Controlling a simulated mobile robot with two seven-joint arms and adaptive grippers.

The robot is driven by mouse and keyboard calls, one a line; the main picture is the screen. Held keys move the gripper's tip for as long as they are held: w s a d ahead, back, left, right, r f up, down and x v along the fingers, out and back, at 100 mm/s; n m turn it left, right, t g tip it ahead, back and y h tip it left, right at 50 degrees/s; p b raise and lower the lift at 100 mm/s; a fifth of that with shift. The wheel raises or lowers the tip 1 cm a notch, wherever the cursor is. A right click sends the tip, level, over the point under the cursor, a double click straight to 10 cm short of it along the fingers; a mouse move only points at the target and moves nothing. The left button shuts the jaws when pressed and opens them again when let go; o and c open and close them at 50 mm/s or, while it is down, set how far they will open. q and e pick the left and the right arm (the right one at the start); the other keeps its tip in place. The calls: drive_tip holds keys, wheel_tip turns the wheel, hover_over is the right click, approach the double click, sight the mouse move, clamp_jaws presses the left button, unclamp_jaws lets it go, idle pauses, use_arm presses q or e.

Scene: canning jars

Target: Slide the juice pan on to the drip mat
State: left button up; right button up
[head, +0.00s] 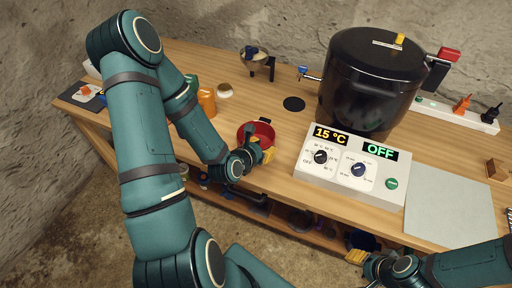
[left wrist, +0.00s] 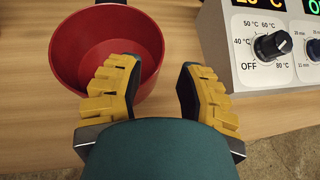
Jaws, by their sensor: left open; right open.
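The juice pan is a red, round, empty pan (head: 257,129) near the front of the wooden bench, left of the control box. It also shows at the upper left of the left wrist view (left wrist: 66,58). Contact cannot be told. My right gripper (head: 359,258) is open and empty by the bench's front edge.
A white control box (head: 340,185) with dials stands close right of the pan. A large black pot (head: 370,85) with a tap stands behind it. An orange bottle (head: 207,101) and a small round item (head: 225,90) stand to the left. A grey sheet (head: 450,208) lies right.

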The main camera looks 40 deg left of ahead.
use_arm(q)
drive_tip(key=shift+b+x, duration=0.3)
drive_tip(key=shift+x, duration=2.6)
drive_tip(key=shift+r, duration=0.1)
clamp_jaws()
